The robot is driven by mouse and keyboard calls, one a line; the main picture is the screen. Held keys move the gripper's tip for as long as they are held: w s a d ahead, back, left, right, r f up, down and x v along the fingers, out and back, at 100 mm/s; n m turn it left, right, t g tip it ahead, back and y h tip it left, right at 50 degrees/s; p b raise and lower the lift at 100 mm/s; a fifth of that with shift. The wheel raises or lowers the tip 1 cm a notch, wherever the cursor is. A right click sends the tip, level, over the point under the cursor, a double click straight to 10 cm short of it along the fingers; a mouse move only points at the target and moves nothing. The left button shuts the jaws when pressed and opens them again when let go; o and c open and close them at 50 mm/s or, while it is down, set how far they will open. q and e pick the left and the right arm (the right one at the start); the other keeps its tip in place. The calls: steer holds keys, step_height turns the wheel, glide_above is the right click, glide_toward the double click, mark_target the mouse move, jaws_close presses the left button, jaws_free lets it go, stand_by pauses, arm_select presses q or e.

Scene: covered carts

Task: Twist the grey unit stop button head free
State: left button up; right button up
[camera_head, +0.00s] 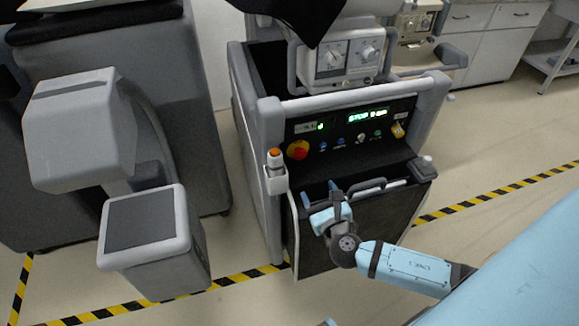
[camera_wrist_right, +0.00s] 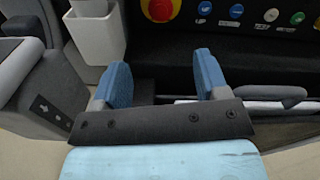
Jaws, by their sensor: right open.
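The grey unit (camera_head: 264,120) stands in the middle of the head view. Its stop button head (camera_head: 298,150) is red on a yellow surround, at the left of the black front panel. In the right wrist view the stop button head (camera_wrist_right: 160,9) is at the top edge and partly cut off. My right gripper (camera_head: 320,193) is in front of the unit, below the button and apart from it. Its two blue fingers are spread and empty, and they show in the right wrist view too (camera_wrist_right: 163,68). My left gripper is not in view.
A white holder (camera_head: 276,182) with an orange-topped item hangs left of the button. A dark drawer front with a handle (camera_head: 368,188) lies behind and below my right gripper. A grey machine (camera_head: 150,225) stands at the left. Striped tape (camera_head: 245,275) marks the floor.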

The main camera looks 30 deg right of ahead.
mark_target(302, 157)
steer(key=x, duration=1.4)
steer(key=shift+a+r, duration=0.1)
steer(key=shift+r, duration=0.1)
steer(key=c, duration=0.9)
